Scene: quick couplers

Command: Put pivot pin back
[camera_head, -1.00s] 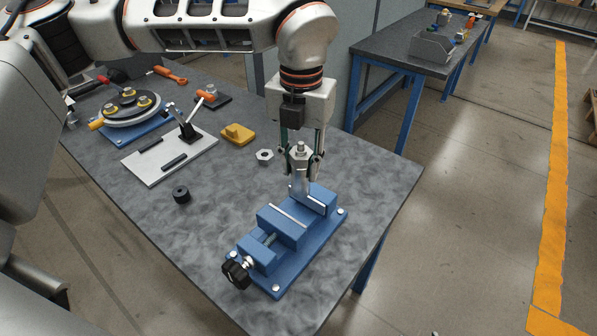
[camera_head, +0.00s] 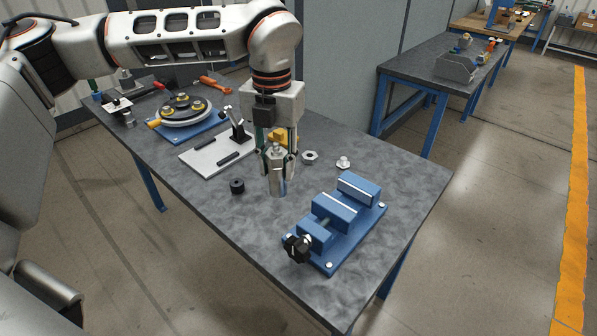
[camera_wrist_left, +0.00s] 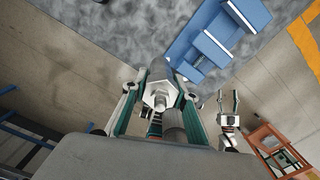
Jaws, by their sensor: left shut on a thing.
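My left gripper (camera_head: 277,160) is shut on a silver hex-topped cylinder (camera_head: 277,182), held upright left of the blue vise (camera_head: 335,222). I cannot tell whether its lower end touches the table. Its hex end also shows in the left wrist view (camera_wrist_left: 160,92), between the fingers. The vise jaws are apart with nothing between them. A small silver hex-headed piece (camera_head: 343,163) stands behind the vise; I cannot tell whether it is the pivot pin. A black lever bracket (camera_head: 238,130) stands on a white plate (camera_head: 213,163). My right gripper (camera_wrist_left: 229,105) shows open and empty.
A black ring (camera_head: 237,187) and a silver hex nut (camera_head: 309,157) lie near the held piece. A yellow block (camera_head: 278,136) is partly hidden behind my gripper. A round fixture (camera_head: 184,112) stands farther left. The table front between ring and vise is clear.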

